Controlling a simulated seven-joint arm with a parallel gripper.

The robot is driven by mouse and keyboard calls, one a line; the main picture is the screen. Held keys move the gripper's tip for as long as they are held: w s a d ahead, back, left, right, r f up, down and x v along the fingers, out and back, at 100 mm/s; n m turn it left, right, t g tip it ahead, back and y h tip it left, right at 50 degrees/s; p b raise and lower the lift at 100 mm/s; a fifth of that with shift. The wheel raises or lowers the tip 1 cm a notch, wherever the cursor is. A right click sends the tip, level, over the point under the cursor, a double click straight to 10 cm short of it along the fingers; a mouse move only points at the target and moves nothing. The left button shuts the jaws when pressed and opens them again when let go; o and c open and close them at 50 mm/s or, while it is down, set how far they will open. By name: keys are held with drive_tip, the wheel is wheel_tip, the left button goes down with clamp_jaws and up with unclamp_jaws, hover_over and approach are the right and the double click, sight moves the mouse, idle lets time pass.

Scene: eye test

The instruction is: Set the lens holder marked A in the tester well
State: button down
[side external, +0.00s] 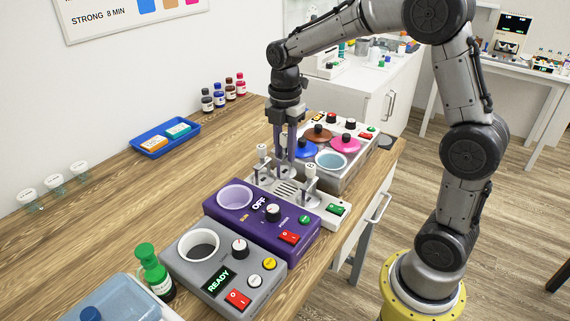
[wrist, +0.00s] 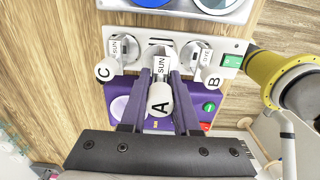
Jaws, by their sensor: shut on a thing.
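Lens holder A (wrist: 159,98) has a white round knob and is between the fingers of my gripper (wrist: 159,74), which is shut on it. In the side view my gripper (side external: 286,157) points down at the middle of the white rack (side external: 336,222); the fingers partly hide A there. I cannot tell whether A is lifted. Holder C (wrist: 107,69) stands left of A and holder B (wrist: 214,72) right of it. Beside the rack is a purple unit (side external: 262,232) with a lilac well and an OFF display. A grey unit (side external: 208,262) has a dark open well and reads READY.
Behind the rack is a bath unit (side external: 357,175) with blue, brown and pink lids and one open pale-blue well. A green-capped bottle (side external: 155,275) stands left of the grey unit, near a clear bin (side external: 120,300).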

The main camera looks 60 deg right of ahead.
sight(284, 134)
wheel_tip(284, 134, up, 4)
drive_tip(key=shift+f, duration=0.1)
drive_tip(key=shift+w+r, duration=0.1)
drive_tip(key=shift+r, duration=0.3)
drive_tip(key=w+a+f+n, duration=0.1)
drive_tip(key=a+n, duration=0.1)
drive_tip(key=a, duration=1.1)
drive_tip(key=w+a+f+n, duration=0.1)
drive_tip(key=w+a+n, duration=0.15)
drive_tip(key=a, duration=1.15)
drive_tip(key=shift+s+d+f, duration=0.1)
drive_tip(key=shift+s+f, duration=0.05)
drive_tip(key=shift+f, duration=1.25)
drive_tip(key=shift+s+d+f, duration=0.1)
drive_tip(key=shift+f, duration=1.35)
drive_tip(key=shift+s+d+f, duration=0.1)
drive_tip(key=shift+s+f, duration=0.05)
drive_tip(key=shift+f, duration=1.25)
drive_tip(key=shift+f, duration=0.35)
